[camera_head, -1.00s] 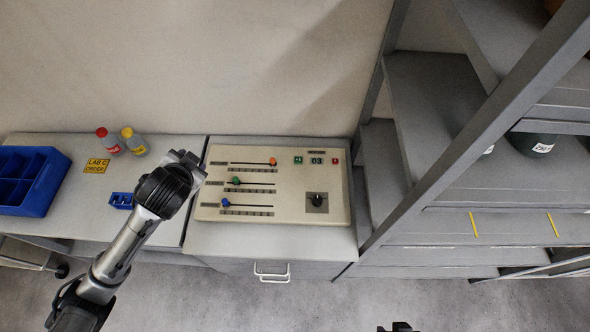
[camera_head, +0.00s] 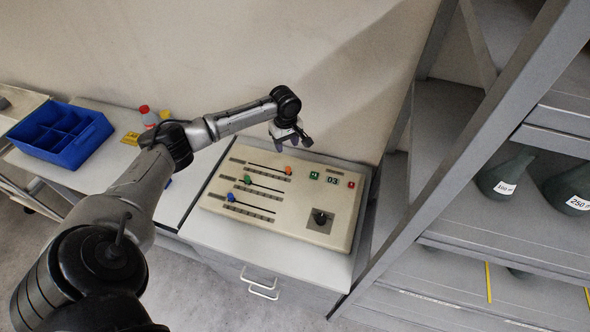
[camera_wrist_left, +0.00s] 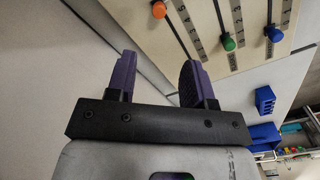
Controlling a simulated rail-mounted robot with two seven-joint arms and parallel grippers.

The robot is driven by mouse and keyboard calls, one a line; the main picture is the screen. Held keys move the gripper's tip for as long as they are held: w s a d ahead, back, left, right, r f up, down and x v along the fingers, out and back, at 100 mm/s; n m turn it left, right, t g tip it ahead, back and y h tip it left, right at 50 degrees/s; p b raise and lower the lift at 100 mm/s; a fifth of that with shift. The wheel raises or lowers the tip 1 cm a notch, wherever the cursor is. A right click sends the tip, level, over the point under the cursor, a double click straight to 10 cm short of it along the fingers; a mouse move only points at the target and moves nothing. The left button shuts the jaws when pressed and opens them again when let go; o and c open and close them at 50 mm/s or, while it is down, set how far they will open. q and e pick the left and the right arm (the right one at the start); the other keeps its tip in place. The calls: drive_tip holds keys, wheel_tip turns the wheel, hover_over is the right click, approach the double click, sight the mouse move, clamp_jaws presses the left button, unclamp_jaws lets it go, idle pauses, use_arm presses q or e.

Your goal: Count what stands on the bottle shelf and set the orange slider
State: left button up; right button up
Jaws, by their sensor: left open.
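The control panel (camera_head: 268,222) is a beige box with three slider tracks. The orange slider (camera_head: 288,171) is near the right end of the top track; it also shows at the top of the left wrist view (camera_wrist_left: 158,10). My left gripper (camera_head: 291,138) is above the panel's back edge, just behind the orange slider and apart from it. Its purple fingers (camera_wrist_left: 155,72) are spread with nothing between them. The bottle shelf (camera_head: 470,222) at right holds two dark green bottles in view, labelled about 100 (camera_head: 497,172) and 250 (camera_head: 568,188). The shelf's right part is cut off. My right gripper is out of view.
The green slider (camera_head: 248,180) and blue slider (camera_head: 231,197) sit left on lower tracks. A display (camera_head: 332,180) reads 03 between green and red buttons. A black knob (camera_head: 320,217) is at front. A blue bin (camera_head: 62,134) and red-capped bottle (camera_head: 148,117) stand left.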

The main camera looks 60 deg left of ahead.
sight(288, 168)
use_arm(q)
drive_tip(key=shift+n, duration=0.7)
wheel_tip(288, 168, down, 14)
drive_tip(key=shift+w+d+r+b, duration=0.1)
drive_tip(key=shift+b, duration=0.7)
drive_tip(key=shift+c, duration=0.2)
drive_tip(key=c, duration=0.3)
clamp_jaws()
